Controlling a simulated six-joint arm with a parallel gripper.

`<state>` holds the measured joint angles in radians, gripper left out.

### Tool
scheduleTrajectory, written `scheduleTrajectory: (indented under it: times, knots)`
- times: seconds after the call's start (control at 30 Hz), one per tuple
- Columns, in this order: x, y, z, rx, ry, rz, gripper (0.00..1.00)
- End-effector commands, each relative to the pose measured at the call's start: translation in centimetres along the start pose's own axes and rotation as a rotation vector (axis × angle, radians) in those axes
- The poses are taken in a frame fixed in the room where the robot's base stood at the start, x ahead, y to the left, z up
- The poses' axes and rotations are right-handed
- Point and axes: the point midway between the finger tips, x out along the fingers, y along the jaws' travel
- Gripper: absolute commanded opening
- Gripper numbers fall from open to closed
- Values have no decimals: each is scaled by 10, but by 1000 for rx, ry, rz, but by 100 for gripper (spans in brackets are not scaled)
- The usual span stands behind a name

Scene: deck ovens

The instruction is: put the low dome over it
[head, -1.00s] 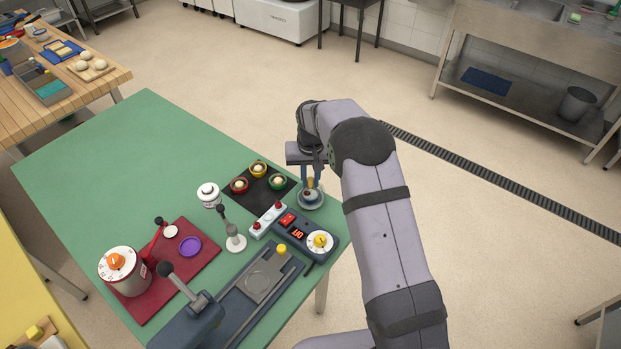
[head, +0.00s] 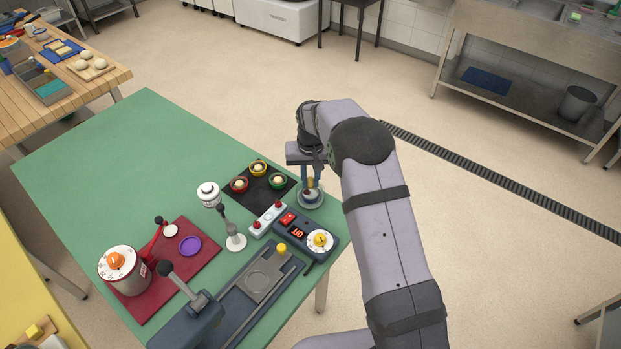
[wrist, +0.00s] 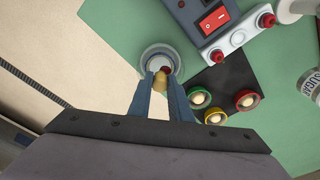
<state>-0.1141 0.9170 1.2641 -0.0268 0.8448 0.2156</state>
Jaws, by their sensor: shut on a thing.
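My gripper (wrist: 161,84) points down at the right edge of the green table and is shut on the tan knob of a low clear dome (wrist: 152,52). The dome also shows in the head view (head: 311,203), under the fingers. A small dark red spot shows beside the knob; I cannot tell what it is. On a black mat (head: 256,198), left of the dome in the head view, sit a red bowl (head: 239,185), a yellow bowl (head: 258,167) and a green bowl (head: 278,181). Each holds a pale ball and is uncovered. I cannot tell whether the dome touches the table.
A control box (head: 304,234) with a red switch and dial stands close in front of the dome. A pale bar with red knobs (head: 267,219) adjoins it. A white-topped stand (head: 236,242), a red board (head: 205,240) and a press (head: 190,325) are farther left. The table's far left is clear.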

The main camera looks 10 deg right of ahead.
Motion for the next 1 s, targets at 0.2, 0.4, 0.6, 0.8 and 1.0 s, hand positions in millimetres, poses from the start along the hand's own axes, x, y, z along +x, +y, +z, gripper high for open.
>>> scheduleTrajectory:
  times: [0.2, 0.4, 0.6, 0.8, 1.0]
  knots:
    - [0, 0, 0, 0, 1, 0, 0]
    - [0, 0, 0, 0, 1, 0, 0]
    - [0, 0, 0, 0, 1, 0, 40]
    - [1, 0, 0, 0, 0, 0, 49]
    - [1, 0, 0, 0, 0, 0, 58]
